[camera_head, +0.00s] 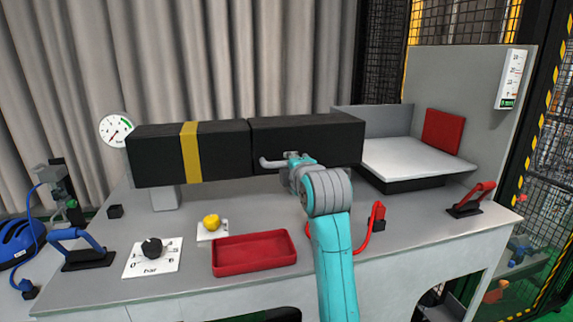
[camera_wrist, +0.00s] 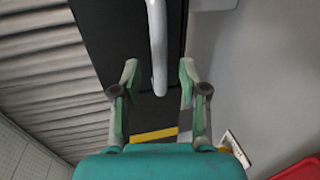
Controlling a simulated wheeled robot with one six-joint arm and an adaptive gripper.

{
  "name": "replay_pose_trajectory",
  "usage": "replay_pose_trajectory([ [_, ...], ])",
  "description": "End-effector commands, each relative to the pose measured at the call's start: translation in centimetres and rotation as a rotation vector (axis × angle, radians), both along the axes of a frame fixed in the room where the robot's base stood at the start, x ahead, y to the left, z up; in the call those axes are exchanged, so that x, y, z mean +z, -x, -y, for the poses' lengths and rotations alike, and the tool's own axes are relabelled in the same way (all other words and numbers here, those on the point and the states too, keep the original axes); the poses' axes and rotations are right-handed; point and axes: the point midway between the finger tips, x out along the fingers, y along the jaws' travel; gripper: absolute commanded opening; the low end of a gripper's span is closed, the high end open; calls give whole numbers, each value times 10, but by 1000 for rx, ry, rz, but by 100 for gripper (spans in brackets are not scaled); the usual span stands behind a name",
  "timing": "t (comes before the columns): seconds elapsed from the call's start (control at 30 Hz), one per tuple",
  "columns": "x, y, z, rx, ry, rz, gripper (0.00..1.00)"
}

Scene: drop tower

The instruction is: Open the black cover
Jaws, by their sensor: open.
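The black cover (camera_head: 325,138) is the right part of a long black box above the bench, and it looks closed. A grey bar handle (camera_head: 268,163) sticks out from its front. My gripper (camera_head: 293,158) is in front of the cover at this handle. In the wrist view, my gripper (camera_wrist: 158,70) is open, with one finger on each side of the handle (camera_wrist: 157,45). Gaps show between the handle and both fingers. Part of the cover's lower front is hidden by my gripper in the head view.
The black box's left part (camera_head: 222,150) has a yellow band. A red tray (camera_head: 254,263), a yellow button (camera_head: 211,222) and a black knob (camera_head: 152,248) lie below. A blue handle (camera_head: 78,240) stands left, a red handle (camera_head: 480,192) right. A white platform (camera_head: 415,158) is beside the cover.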

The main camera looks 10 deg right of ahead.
Motion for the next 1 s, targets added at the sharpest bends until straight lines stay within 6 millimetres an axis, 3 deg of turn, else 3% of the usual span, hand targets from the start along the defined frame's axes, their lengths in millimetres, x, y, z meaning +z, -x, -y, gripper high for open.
replay_pose_trajectory([
  [0.1,-4,-18,0,0,0,-1,43],
  [0.3,-7,-36,0,0,0,0,43],
  [0.67,-8,-41,0,0,0,1,43],
  [0.83,-8,-40,0,0,0,1,3],
  [1.0,-8,-40,0,0,0,1,0],
])
